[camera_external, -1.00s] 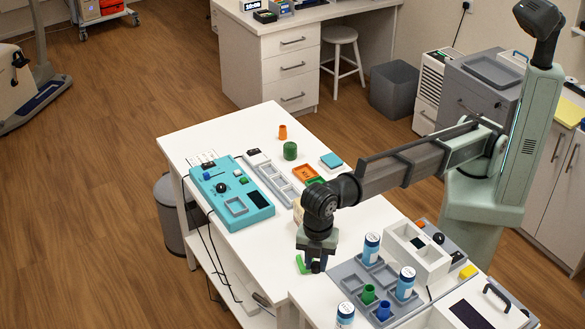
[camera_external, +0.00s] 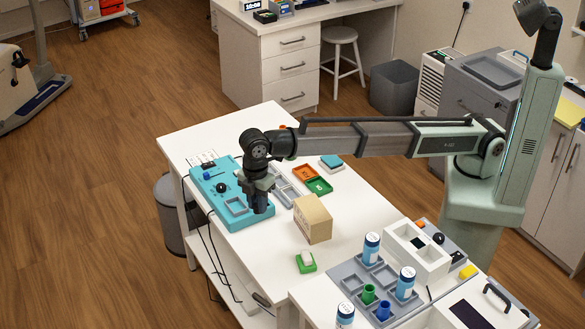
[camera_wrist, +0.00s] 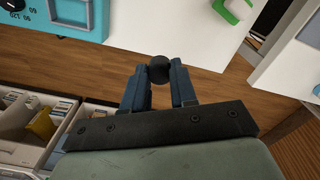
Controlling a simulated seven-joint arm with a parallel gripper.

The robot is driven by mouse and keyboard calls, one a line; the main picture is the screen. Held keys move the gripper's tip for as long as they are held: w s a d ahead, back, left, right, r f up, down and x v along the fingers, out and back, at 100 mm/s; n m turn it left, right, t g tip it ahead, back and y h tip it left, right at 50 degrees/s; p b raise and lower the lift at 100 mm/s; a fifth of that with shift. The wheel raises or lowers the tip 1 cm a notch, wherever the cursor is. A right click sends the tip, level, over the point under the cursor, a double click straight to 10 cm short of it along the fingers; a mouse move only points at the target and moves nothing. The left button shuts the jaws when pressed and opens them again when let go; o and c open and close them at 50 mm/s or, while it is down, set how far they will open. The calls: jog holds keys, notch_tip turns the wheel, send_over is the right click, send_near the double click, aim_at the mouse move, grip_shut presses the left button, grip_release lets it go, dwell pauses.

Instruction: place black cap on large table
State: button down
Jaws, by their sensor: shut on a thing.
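My gripper (camera_wrist: 159,75) is shut on a small round black cap (camera_wrist: 158,68) held between its fingertips. In the external view my gripper (camera_external: 261,208) points down at the near right end of the teal panel, and the cap is too hidden by the fingers to make out. The large table (camera_external: 272,258) is the white one under the teal panel. In the wrist view the white tabletop (camera_wrist: 185,38) lies beyond the cap, with its edge and the wooden floor behind the fingers. I cannot tell the cap's height above the table.
The teal panel (camera_external: 205,187) has a black knob. A cardboard box (camera_external: 312,218), a green tray with a white block (camera_external: 306,262), and orange (camera_external: 304,173) and green (camera_external: 319,186) trays stand nearby. Blue-white canisters (camera_external: 371,249) stand on the adjoining table. The front strip of tabletop is clear.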

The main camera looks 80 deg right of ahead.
jog(key=w+d+f+m, duration=0.1)
jog(key=w+d, duration=0.4)
jog(key=d, duration=0.3)
jog(key=w+d+m, duration=0.1)
jog(key=w+d, duration=0.3)
jog(key=d, duration=0.4)
jog(key=w+d+f+m, duration=0.1)
jog(key=w+d+m, duration=0.1)
jog(key=w+d, duration=0.45)
jog(key=m, duration=1)
send_over(235, 132)
notch_tip(235, 132, down, 5)
jog(key=shift+f, duration=4.65)
jog(key=shift+f, duration=0.15)
jog(key=c, duration=0.9)
grip_release()
